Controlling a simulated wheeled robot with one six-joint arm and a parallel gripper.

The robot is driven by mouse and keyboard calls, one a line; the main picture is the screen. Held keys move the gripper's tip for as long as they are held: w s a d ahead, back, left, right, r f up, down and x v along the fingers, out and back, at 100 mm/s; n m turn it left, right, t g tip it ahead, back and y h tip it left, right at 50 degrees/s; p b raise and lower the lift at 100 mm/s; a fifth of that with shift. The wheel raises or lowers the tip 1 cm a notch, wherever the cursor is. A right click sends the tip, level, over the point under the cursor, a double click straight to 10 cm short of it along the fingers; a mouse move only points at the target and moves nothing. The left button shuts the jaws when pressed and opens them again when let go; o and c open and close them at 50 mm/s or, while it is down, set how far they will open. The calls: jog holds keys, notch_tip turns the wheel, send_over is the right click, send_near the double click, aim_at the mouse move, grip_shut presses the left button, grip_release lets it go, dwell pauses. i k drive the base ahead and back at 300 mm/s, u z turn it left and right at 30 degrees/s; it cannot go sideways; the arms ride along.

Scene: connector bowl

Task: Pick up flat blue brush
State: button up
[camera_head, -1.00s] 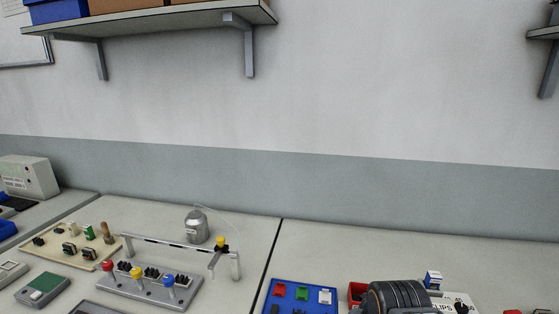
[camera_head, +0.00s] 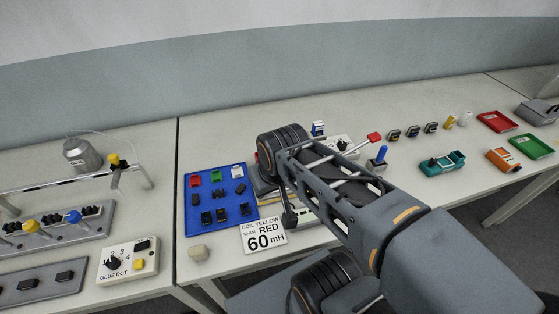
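I cannot make out a flat blue brush for certain. An upright blue handle (camera_head: 381,154) stands to the right of my arm in the head view, and it is too small to tell whether it belongs to a brush. My arm reaches across the middle of the bench and covers part of it. I cannot make out my gripper's fingers.
A blue tray (camera_head: 247,210) with several small connectors lies left of my arm. A teal holder (camera_head: 441,164), an orange box (camera_head: 503,160), a red tray (camera_head: 495,121) and a green tray (camera_head: 531,146) are on the right. Bare bench lies behind.

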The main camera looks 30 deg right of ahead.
aim_at(379, 162)
jog(key=z, duration=0.45)
jog(key=k, duration=1.05)
jog(key=z, duration=0.55)
jog(key=i, duration=0.7)
jog(key=z, duration=0.4)
